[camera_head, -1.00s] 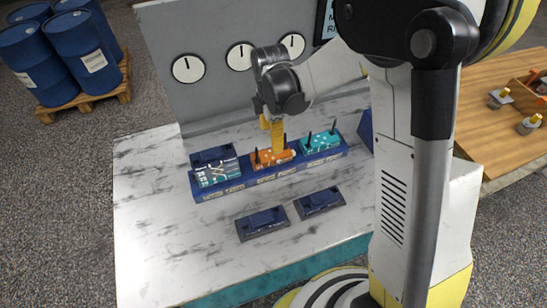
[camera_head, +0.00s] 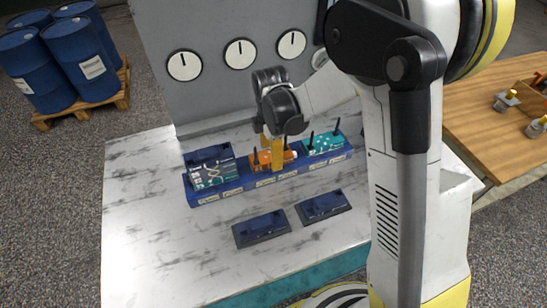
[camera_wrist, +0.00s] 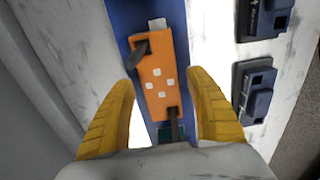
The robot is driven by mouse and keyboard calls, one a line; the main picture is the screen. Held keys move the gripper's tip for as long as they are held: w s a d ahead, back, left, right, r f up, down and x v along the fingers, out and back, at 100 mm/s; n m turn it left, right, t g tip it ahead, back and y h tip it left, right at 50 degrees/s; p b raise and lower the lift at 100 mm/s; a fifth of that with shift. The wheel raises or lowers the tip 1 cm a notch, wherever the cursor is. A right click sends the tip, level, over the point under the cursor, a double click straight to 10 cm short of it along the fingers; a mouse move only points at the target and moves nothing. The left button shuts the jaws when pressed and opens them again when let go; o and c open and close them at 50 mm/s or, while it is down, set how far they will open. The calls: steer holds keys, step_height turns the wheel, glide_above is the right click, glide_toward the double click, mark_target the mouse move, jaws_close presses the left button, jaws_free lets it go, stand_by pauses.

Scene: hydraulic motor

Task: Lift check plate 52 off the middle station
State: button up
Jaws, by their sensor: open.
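The orange plate (camera_head: 262,158) sits on the middle station of the long blue base (camera_head: 232,187), with dark upright pins at its ends. In the wrist view the orange plate (camera_wrist: 160,75) shows pale square spots and a pin near each end. My gripper (camera_head: 277,160) points down over it with yellow fingers. In the wrist view my gripper (camera_wrist: 165,108) is open, one finger on each side of the plate's near part, with gaps between. A number on the plate cannot be read.
A teal patterned plate (camera_head: 212,174) is on the left station and a teal spotted plate (camera_head: 325,143) on the right. Two dark blue fixtures (camera_head: 262,229) (camera_head: 323,205) lie in front on the marble bench. Gauges (camera_head: 184,66) line the panel behind.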

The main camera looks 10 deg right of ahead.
steer(key=shift+c, duration=0.2)
steer(key=c, duration=1.4)
step_height(320, 180, up, 13)
steer(key=p, duration=0.8)
steer(key=shift+f, duration=0.2)
